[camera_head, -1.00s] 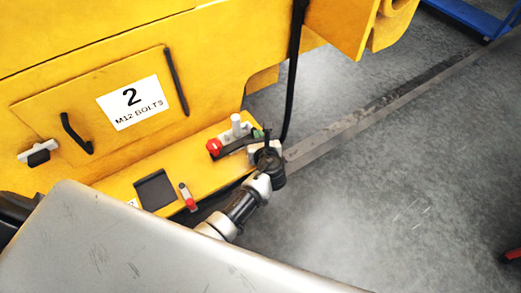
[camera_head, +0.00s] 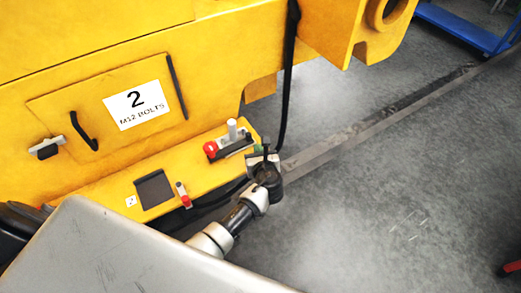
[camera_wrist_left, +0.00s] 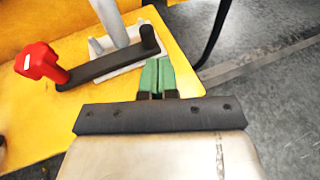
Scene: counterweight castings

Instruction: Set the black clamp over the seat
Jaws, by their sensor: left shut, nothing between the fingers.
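The black clamp (camera_head: 236,147) is a dark bar with a red knob (camera_head: 210,148) at its left end, on the yellow ledge. In the left wrist view the black clamp (camera_wrist_left: 105,65) lies across a light grey plate, apparently the seat (camera_wrist_left: 128,62), in front of a grey post (camera_wrist_left: 110,22). The bar hides part of the plate. My left gripper (camera_head: 258,149) is near the ledge's right end, just right of the clamp. In the wrist view its green fingertips (camera_wrist_left: 157,76) are together, empty and apart from the bar. My right gripper is not in view.
The yellow ledge (camera_head: 205,176) also holds a black pad (camera_head: 155,190) and a small red-and-white piece (camera_head: 182,193). A yellow casting with a panel labelled 2 M12 BOLTS (camera_head: 135,103) rises behind. A black cable (camera_head: 287,90) hangs beside it.

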